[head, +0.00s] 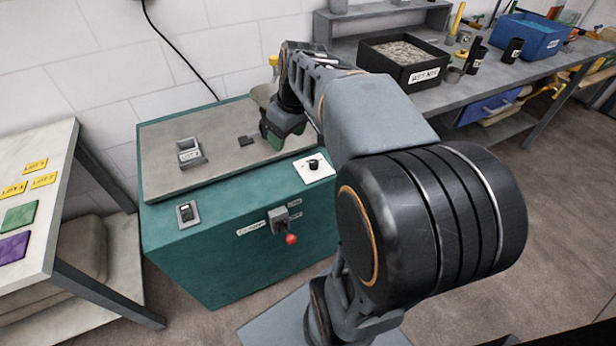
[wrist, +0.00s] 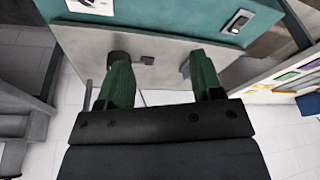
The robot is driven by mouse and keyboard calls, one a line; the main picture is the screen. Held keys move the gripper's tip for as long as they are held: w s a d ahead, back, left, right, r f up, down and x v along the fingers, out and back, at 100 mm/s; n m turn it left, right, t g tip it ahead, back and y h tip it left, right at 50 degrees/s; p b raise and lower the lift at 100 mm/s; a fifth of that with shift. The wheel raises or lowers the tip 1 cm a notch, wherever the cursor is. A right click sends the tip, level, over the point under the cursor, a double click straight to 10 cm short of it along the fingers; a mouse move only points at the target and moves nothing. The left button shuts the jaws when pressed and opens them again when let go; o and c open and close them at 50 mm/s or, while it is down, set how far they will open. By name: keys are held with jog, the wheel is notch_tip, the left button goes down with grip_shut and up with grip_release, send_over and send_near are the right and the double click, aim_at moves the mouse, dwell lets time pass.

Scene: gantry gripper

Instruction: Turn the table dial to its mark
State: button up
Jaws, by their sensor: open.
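The dial (head: 314,164) is a small black knob on a white square plate (head: 318,175), at the right front of the teal cabinet's top. Its mark is too small to make out. The plate also shows, cut off, at the top edge of the wrist view (wrist: 97,6). My gripper (head: 284,136) is over the right part of the grey top, behind the dial plate and apart from it. In the wrist view my gripper's green fingers (wrist: 158,61) are spread, with nothing held between them.
The teal cabinet (head: 235,245) carries a grey slab (head: 165,145), a labelled holder (head: 189,154), a rocker switch (head: 188,214) and a red-knobbed lever (head: 290,239). A side table (head: 55,150) stands left. A workbench with a black bin (head: 403,72) and blue bin (head: 525,40) stands right.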

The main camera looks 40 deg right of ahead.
aim_at(313, 162)
jog(key=w+d+f+n+y+b, duration=0.1)
jog(key=w+d+f+n+b, duration=0.1)
jog(key=d+f+b, duration=0.55)
jog(key=w+d+f+n+y+b, duration=0.1)
jog(key=w+d+f+n+b, duration=0.2)
jog(key=d, duration=0.7)
jog(key=shift+t, duration=0.3)
jog(key=b+x, duration=0.1)
jog(key=x, duration=0.3)
jog(key=b+x, duration=0.2)
jog(key=x, duration=0.3)
jog(key=b+x, duration=0.1)
jog(key=x, duration=0.3)
jog(key=shift+s+a+f, duration=0.15)
jog(key=shift+s+f, duration=0.15)
jog(key=shift+f, duration=0.2)
jog(key=shift+c, duration=0.2)
